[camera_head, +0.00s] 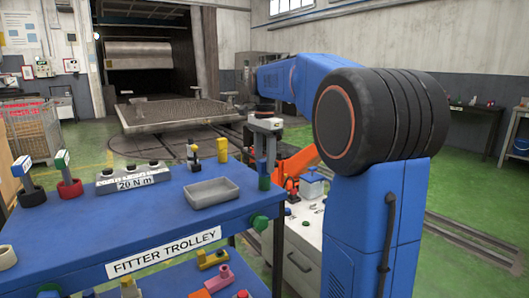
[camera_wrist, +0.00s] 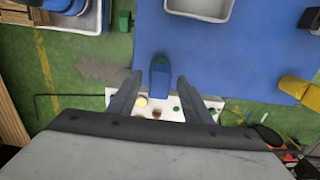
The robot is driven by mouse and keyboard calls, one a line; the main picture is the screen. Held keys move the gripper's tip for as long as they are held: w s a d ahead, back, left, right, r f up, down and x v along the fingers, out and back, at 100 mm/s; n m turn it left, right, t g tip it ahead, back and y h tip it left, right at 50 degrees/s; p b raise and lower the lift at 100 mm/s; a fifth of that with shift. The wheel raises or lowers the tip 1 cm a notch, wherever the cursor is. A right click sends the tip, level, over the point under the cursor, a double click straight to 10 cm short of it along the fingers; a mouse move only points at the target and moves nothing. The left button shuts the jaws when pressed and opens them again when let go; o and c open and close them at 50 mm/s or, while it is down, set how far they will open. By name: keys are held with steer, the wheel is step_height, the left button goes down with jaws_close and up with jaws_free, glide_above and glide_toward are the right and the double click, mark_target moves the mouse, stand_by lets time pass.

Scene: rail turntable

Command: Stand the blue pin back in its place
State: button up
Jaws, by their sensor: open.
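My gripper (camera_head: 264,160) is open over the right edge of the blue trolley top, pointing down. In the wrist view its two fingers (camera_wrist: 159,80) stand apart on either side of a blue piece with a green end (camera_wrist: 160,78), which looks like the blue pin. A gap shows between the piece and each finger. In the head view a blue part with a green part (camera_head: 264,183) shows at the fingertips, partly hidden by them. I cannot tell whether it stands on the trolley. I cannot make out the pin's place.
The trolley (camera_head: 150,225) holds a grey tray (camera_head: 211,192), a yellow cylinder (camera_head: 222,150), a small black-and-yellow piece (camera_head: 193,157), a grey 20 N m block (camera_head: 133,177) and two tagged holders at left. A white cabinet (camera_head: 303,240) stands right of the trolley.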

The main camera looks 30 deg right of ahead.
step_height(320, 180, up, 17)
steer(key=shift+r, duration=0.15)
stand_by(0.5)
stand_by(1.0)
